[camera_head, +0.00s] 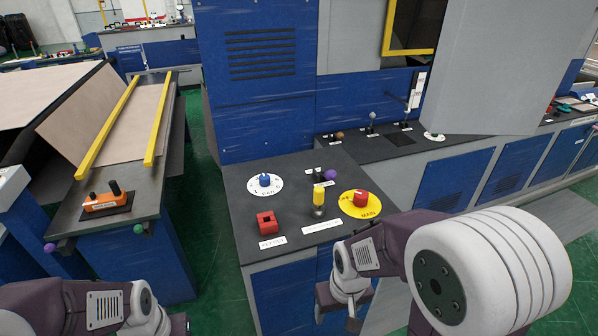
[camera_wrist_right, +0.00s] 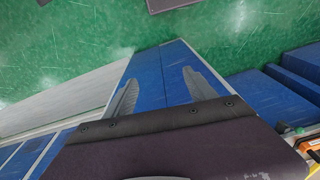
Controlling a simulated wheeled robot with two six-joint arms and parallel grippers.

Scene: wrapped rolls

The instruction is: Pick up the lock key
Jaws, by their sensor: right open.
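What looks like the lock key is a yellow upright piece (camera_head: 319,195) on a round metal base (camera_head: 318,211), near the front of the dark console top (camera_head: 236,186) in the head view. My right gripper (camera_head: 338,316) is low in front of the console, below and apart from the key, and partly hidden by its own wrist. In the right wrist view its two fingers (camera_wrist_right: 158,80) are spread with nothing between them. The key does not show there. My left arm is at the lower left of the head view, but its gripper is out of sight.
Around the key are a red square holder (camera_head: 267,222), a blue knob (camera_head: 264,180) on a white dial, a red knob (camera_head: 361,198) on a yellow disc, and a purple ball (camera_head: 331,174). A tall blue cabinet (camera_head: 262,110) stands behind. Green floor (camera_head: 212,235) lies left.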

